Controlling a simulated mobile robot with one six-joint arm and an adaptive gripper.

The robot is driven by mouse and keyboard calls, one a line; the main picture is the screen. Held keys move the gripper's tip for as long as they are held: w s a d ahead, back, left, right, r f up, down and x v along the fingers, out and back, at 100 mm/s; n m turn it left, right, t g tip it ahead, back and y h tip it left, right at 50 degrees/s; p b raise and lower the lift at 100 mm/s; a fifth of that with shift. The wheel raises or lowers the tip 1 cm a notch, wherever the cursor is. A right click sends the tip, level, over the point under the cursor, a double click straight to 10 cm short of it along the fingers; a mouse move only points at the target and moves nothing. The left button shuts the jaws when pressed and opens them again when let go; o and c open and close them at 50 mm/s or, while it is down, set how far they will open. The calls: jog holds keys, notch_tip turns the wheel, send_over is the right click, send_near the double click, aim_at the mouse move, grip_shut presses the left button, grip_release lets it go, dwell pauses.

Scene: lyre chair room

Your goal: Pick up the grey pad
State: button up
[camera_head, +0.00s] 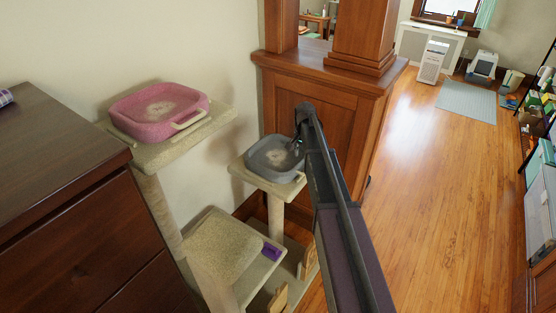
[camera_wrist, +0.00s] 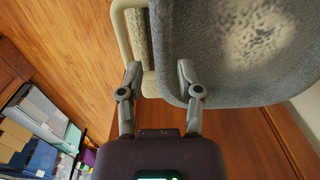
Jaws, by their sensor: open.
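The grey pad (camera_head: 275,158), a shallow tray-like bed with raised rim and pale furry centre, sits on a small carpeted perch (camera_head: 250,178) of a cat tree. My gripper (camera_head: 300,140) is at its far right rim in the head view, its fingers mostly hidden by my arm. In the wrist view my open gripper (camera_wrist: 158,78) has its two fingers apart near the rim of the pad (camera_wrist: 220,65). The right finger overlaps the rim and the left finger is beside a beige loop (camera_wrist: 120,25). Contact with the pad cannot be told.
A pink pad (camera_head: 158,108) lies on a higher perch at left. A dark wooden dresser (camera_head: 60,170) stands at the left, a wooden pillar base (camera_head: 325,110) behind the grey pad. A lower carpeted perch (camera_head: 222,245) is below. Open wood floor (camera_head: 430,190) lies right.

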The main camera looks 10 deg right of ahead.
aim_at(300, 162)
jog(key=shift+a+f+b, duration=0.2)
jog(key=shift+f+b, duration=2)
jog(key=shift+f, duration=0.2)
grip_shut()
